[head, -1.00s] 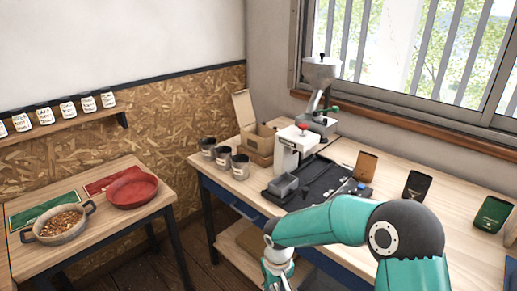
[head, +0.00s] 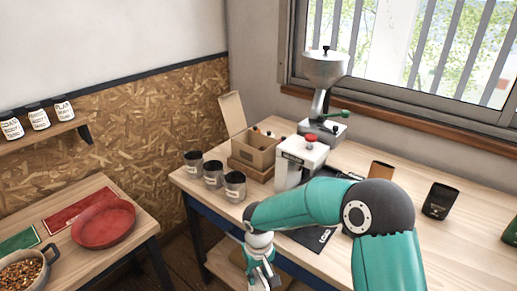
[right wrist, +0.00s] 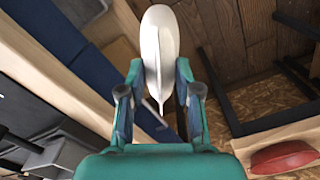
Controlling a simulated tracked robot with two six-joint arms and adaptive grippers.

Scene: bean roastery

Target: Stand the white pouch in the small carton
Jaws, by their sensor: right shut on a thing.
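The white pouch (right wrist: 160,45) is held upright in the right wrist view, between the two fingers of my right gripper (right wrist: 155,85), which is shut on it. In the head view my right gripper (head: 262,276) is low, in front of the workbench edge and below the tabletop; I cannot make out the pouch there. The small carton (head: 252,157) is brown with its flap standing up, on the bench at the back left, well above and beyond the gripper. A few small dark-topped things show at its opening. My left gripper is not in view.
Several dark tins (head: 213,175) stand at the bench's left front, before the carton. A white machine (head: 298,165) with a red knob and a grinder (head: 325,75) stand to its right. Brown and black pouches (head: 440,200) stand farther right. A side table with a red pan (head: 104,222) is left.

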